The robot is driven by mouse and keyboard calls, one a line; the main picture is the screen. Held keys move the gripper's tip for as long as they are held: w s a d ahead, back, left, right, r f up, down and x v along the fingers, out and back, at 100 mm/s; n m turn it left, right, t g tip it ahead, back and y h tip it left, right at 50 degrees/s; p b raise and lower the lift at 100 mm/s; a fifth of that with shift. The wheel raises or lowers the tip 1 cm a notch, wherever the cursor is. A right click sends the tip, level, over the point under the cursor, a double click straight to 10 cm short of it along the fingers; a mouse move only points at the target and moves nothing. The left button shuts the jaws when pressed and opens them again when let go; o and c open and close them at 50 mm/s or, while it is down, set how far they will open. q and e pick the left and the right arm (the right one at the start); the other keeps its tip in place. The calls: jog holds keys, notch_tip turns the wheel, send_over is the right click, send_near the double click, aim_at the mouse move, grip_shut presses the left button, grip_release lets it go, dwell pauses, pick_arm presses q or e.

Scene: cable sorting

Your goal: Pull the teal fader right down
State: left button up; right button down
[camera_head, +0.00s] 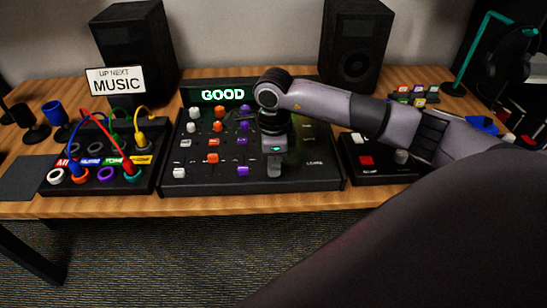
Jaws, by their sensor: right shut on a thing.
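The mixer (230,187) stands on the wooden table, with columns of white, orange and purple knobs and faders. My right gripper (274,155) reaches in from the right and points down over the mixer's column right of the purple one. It is shut at the panel. The teal fader is hidden by the gripper, apart from perhaps a small teal spot at its tip, so its height in the slot cannot be seen. My left gripper is not in view.
A lit GOOD display (223,94) is at the mixer's top. A patch box (105,188) with coloured cables stands left, under an UP NEXT MUSIC sign (116,80). Two black speakers (135,50) (354,45) stand behind. A dark box with a red button (366,160) is right.

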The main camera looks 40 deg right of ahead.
jog(key=c, duration=1.1)
grip_release()
jog(key=shift+w, duration=0.1)
jog(key=shift+r, duration=3.65)
